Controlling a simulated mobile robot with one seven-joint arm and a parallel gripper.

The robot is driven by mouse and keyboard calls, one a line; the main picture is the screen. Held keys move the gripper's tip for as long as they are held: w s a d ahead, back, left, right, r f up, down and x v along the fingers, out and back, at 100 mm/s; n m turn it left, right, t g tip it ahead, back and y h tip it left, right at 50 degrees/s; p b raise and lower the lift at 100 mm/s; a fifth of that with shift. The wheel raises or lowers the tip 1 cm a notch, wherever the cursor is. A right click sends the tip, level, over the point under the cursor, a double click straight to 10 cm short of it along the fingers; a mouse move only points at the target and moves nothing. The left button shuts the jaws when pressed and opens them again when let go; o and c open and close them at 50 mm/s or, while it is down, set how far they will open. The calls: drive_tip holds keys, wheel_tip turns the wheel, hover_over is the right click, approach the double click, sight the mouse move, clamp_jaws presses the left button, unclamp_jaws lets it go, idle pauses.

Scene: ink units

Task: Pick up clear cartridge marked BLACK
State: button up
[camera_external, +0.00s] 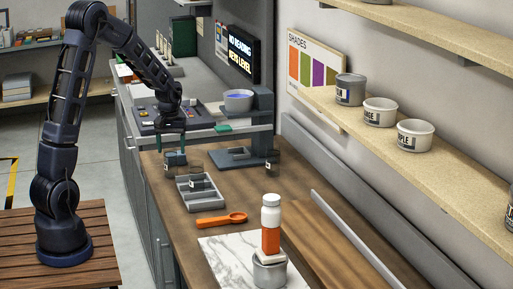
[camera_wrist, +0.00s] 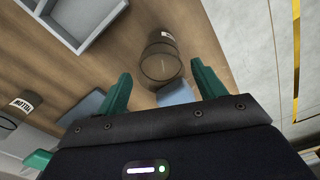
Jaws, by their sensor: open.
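My gripper (camera_wrist: 163,85) is open and empty, its green fingers spread apart in the wrist view. A see-through dark cartridge (camera_wrist: 160,62) with a pale label stands just beyond the fingertips, roughly in line with the gap. Its label is too small and angled to read. In the external view my gripper (camera_external: 172,140) is above the far part of the wooden counter, over small clear cartridges (camera_external: 168,171). No label there is readable, so I cannot tell which is BLACK.
A grey compartment tray (camera_external: 200,204) sits nearer on the counter, with a cartridge in it. Labelled tubs (camera_external: 415,140) stand on the right shelf.

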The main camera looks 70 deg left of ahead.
sight(171, 159)
drive_tip(key=f, duration=0.4)
drive_tip(key=shift+s+d, duration=0.3)
drive_tip(key=shift+f, duration=0.65)
drive_tip(key=c, duration=1.1)
drive_tip(key=shift+r, duration=0.1)
